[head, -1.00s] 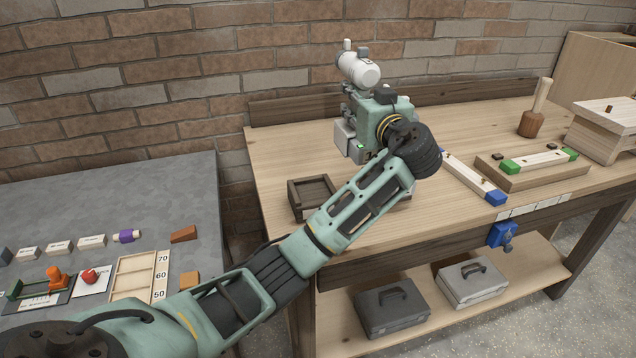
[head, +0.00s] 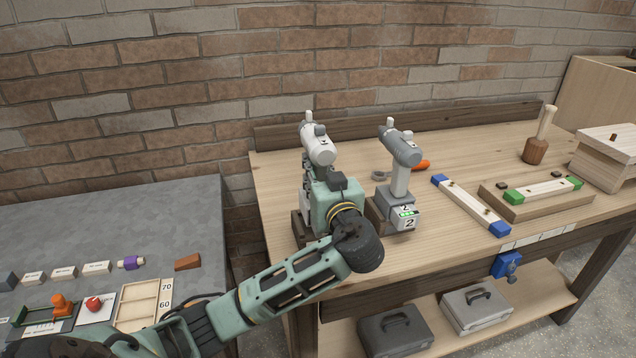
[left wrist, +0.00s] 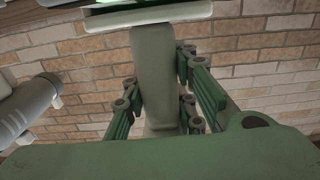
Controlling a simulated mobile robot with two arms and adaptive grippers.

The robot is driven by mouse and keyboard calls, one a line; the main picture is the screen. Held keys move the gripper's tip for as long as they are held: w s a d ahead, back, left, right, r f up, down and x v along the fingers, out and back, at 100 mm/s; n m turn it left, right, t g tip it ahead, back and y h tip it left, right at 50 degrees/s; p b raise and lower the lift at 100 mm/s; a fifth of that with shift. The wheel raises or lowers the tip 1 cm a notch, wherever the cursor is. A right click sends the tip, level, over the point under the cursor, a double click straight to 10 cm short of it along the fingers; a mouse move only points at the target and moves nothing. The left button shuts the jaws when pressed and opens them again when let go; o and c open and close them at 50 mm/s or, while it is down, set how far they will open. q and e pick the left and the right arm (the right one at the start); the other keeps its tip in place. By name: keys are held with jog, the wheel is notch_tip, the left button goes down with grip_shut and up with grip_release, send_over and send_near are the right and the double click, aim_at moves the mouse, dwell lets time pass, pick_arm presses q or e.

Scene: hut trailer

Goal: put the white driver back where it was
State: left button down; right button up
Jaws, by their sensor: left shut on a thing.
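The white driver (head: 319,146) is upright at the left end of the wooden bench. My left gripper (head: 315,180) is shut on its handle. The left wrist view shows the handle (left wrist: 157,75) between the green fingers (left wrist: 158,88), with the driver's base at the top edge. A dark wooden holder (head: 300,230) is beneath the driver, mostly hidden by my arm. I cannot tell whether the base touches it. The grey driver (head: 401,160) stands to the right in another dark holder (head: 378,212), with a battery marked 2. My right gripper is out of view.
The grey driver is close to my gripper's right; it also shows in the left wrist view (left wrist: 30,105). A blue-ended bar (head: 470,205), a mallet (head: 536,145) and a wooden block (head: 530,200) lie farther right. A brick wall (head: 200,100) is behind.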

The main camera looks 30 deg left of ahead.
pick_arm(q)
notch_tip(320, 180, down, 3)
jog(key=shift+w+p, duration=0.1)
jog(key=shift+p, duration=0.4)
jog(key=shift+a+f, duration=0.1)
jog(key=shift+f, duration=0.45)
jog(key=c, duration=1.4)
grip_release()
jog(key=shift+c, duration=0.2)
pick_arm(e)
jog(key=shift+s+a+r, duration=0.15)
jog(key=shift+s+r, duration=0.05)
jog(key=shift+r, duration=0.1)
